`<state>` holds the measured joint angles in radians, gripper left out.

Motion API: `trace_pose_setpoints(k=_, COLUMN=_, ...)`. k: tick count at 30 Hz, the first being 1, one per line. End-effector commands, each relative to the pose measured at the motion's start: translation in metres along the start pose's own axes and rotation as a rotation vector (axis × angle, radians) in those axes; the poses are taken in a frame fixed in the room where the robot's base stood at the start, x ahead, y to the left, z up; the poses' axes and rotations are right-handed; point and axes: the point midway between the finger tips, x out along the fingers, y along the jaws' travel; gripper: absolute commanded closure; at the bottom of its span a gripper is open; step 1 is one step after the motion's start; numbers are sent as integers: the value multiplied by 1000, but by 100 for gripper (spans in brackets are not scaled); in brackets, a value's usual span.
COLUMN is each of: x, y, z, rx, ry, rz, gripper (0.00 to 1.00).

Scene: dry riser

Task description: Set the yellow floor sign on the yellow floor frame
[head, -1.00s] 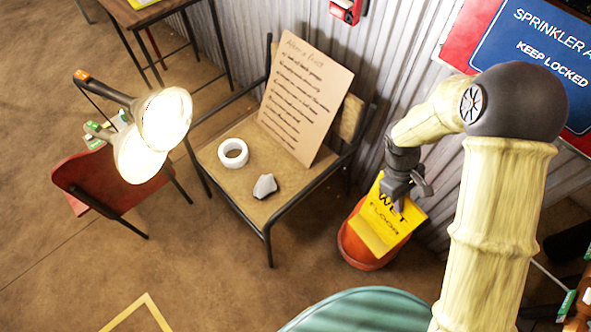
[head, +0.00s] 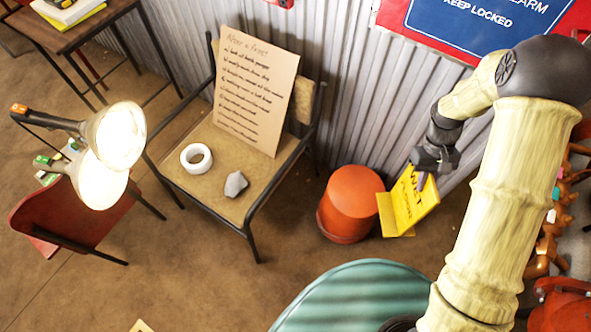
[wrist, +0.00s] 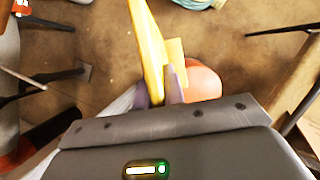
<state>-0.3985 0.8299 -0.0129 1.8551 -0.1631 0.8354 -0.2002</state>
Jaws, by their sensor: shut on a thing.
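The yellow floor sign (head: 405,205), marked "WET", hangs tilted in my gripper (head: 422,178). It is just right of an orange upturned bucket, near the corrugated wall. In the wrist view the sign (wrist: 149,50) stands up between the purple fingertips of my gripper (wrist: 160,92), which is shut on it. Only a small corner of the yellow floor frame (head: 141,325) shows on the floor at the bottom edge of the head view, well left of the sign. The rest of it is out of view.
The orange bucket (head: 352,200) stands close beside the sign. A metal-framed chair (head: 215,150) holds a tape roll (head: 196,157), a grey stone (head: 236,184) and a cardboard notice (head: 255,95). A teal round-topped thing (head: 355,295) is in front. Brown floor lies open at lower left.

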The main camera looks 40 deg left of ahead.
Motion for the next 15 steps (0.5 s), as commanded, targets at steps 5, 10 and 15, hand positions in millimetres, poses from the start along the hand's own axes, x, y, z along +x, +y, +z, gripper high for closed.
trace_pose_setpoints(k=5, x=3, y=47, z=11, rx=217, ry=0, rz=-88, gripper=100)
trace_pose_setpoints(k=10, x=5, y=80, z=19, rx=377, ry=1, rz=-156, gripper=100)
trace_pose_setpoints(k=15, x=6, y=106, z=27, rx=497, ry=0, rz=-208, gripper=100)
